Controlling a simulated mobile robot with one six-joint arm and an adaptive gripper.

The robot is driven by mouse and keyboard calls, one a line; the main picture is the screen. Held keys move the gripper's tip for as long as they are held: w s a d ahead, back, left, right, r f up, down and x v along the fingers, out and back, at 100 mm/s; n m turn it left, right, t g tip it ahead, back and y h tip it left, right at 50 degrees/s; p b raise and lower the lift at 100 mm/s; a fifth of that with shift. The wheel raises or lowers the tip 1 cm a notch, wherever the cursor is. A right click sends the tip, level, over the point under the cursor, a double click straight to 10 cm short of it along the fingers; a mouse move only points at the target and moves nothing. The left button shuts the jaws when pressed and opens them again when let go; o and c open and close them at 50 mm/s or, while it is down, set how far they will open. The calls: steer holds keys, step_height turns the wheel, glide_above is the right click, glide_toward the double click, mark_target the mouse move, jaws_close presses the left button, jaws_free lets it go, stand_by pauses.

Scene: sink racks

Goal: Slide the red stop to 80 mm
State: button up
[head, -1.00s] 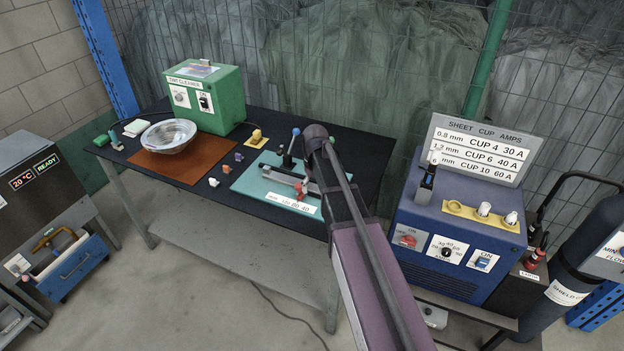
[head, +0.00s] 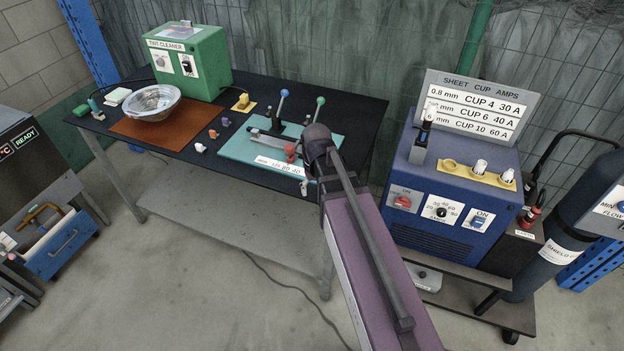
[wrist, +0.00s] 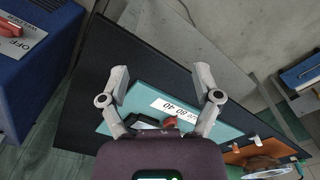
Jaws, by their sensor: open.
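The red stop (head: 290,152) sits on a rail fixture on a teal plate (head: 238,147). The scale label (head: 278,165) in front of it reads 120, 80, 40. In the wrist view the red stop (wrist: 171,121) is partly hidden by my gripper body, beside the upside-down label (wrist: 175,109). Its exact reading cannot be told. My gripper (wrist: 160,74) is open and empty, its two fingers spread above the plate on either side of the label. In the head view my wrist hides most of the gripper; one fingertip shows by the plate's front right corner.
Two levers with blue (head: 283,93) and green (head: 320,100) knobs stand behind the rail. Small coloured pieces, a metal bowl (head: 153,101) and a green tint cleaner box (head: 188,62) are left. A blue welder (head: 455,190) stands right of my arm.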

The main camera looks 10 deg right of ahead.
steer(key=s+f+b, duration=0.2)
steer(key=s+f, duration=0.1)
steer(key=s, duration=0.3)
steer(key=shift+s+m, duration=0.2)
steer(key=shift+m, duration=0.2)
steer(key=shift+a+r, duration=0.1)
steer(key=shift+s, duration=0.3)
